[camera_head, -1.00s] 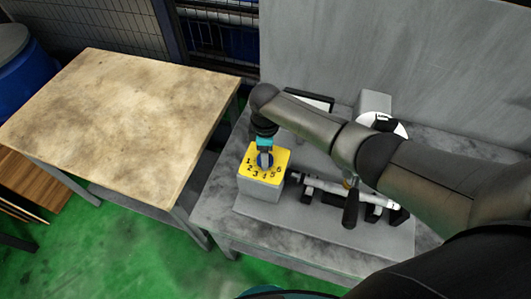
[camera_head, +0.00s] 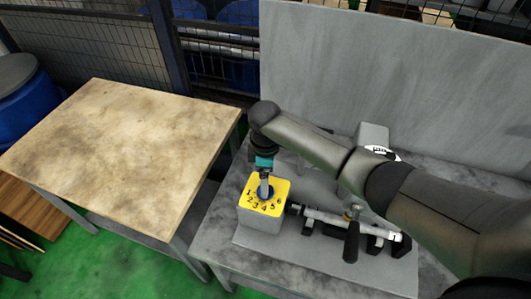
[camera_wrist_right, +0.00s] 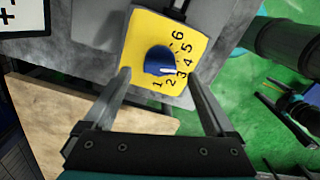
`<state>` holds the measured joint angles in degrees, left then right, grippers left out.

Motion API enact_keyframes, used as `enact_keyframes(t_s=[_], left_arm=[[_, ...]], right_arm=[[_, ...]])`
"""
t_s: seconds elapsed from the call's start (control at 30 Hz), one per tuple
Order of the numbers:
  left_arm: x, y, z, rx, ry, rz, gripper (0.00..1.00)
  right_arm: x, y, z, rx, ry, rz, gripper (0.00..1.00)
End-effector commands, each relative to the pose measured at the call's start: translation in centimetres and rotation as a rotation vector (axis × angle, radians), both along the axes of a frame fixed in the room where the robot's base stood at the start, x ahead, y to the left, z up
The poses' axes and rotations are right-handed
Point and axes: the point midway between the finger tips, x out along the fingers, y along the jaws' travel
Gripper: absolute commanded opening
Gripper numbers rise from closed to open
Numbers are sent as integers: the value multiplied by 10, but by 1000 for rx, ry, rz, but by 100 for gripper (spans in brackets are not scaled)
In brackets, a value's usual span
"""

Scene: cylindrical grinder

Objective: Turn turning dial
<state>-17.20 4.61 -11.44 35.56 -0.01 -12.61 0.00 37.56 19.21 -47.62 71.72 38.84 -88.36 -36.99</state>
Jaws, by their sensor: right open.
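The turning dial is a blue knob (camera_wrist_right: 159,60) on the yellow top face (camera_wrist_right: 139,84) of a grey box, ringed by the numbers 1 to 6. In the right wrist view its white mark points close to 3. In the head view the box (camera_head: 260,219) stands on the grey bench, and the knob is partly hidden by my right gripper (camera_head: 265,188). My right gripper also shows in the right wrist view (camera_wrist_right: 160,80), its open fingers on either side of the knob; contact cannot be told. A dark pronged part at that view's right edge may be my left gripper, but is unclear.
A spindle assembly with a dark handle (camera_head: 351,243) lies right of the box. A grey panel (camera_head: 400,70) rises behind the bench. A worn wooden-topped table (camera_head: 120,150) stands left, with a gap between. Green floor (camera_head: 130,265) is clear in front.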

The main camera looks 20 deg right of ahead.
Motion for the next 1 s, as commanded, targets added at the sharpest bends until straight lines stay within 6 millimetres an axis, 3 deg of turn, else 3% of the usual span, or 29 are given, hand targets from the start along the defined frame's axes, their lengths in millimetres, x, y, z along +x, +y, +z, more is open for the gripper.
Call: enact_keyframes(t_s=[0.2, 0.43, 0.6, 1.0], left_arm=[[0, 0, 4, 0, 0, 0, 90], [0, 0, 4, 0, 0, -1, 90], [0, 0, 4, 0, 0, -1, 90], [0, 0, 4, -1, 0, -1, 90]], right_arm=[[1, -1, 53, 0, -4, 1, 90], [1, 0, 92, 0, -3, 0, 90], [0, -1, 104, -1, 0, -1, 90], [0, -1, 105, -1, 0, -1, 90]])
